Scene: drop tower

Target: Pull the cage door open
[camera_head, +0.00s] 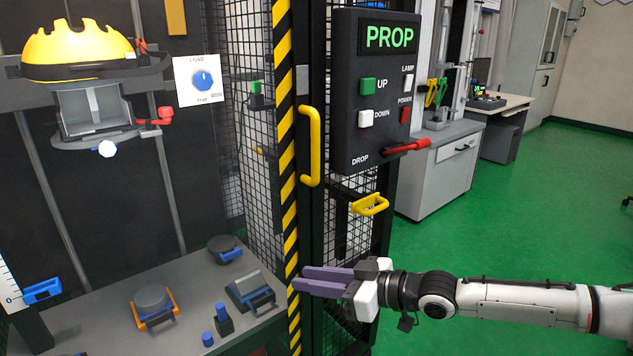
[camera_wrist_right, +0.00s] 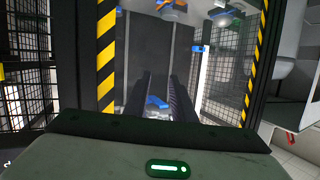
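The cage has black mesh sides and a yellow-and-black striped upright (camera_head: 286,160). A vertical yellow handle (camera_head: 311,147) is fixed on the black frame just right of the stripes. My left gripper is not in view.
A control box (camera_head: 385,100) reading PROP, with a red lever (camera_head: 408,147), stands right of the handle. A small yellow handle (camera_head: 370,205) is below it. Inside the cage, a grey bench (camera_head: 180,275) holds several blocks. Green floor (camera_head: 510,225) is free at the right.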

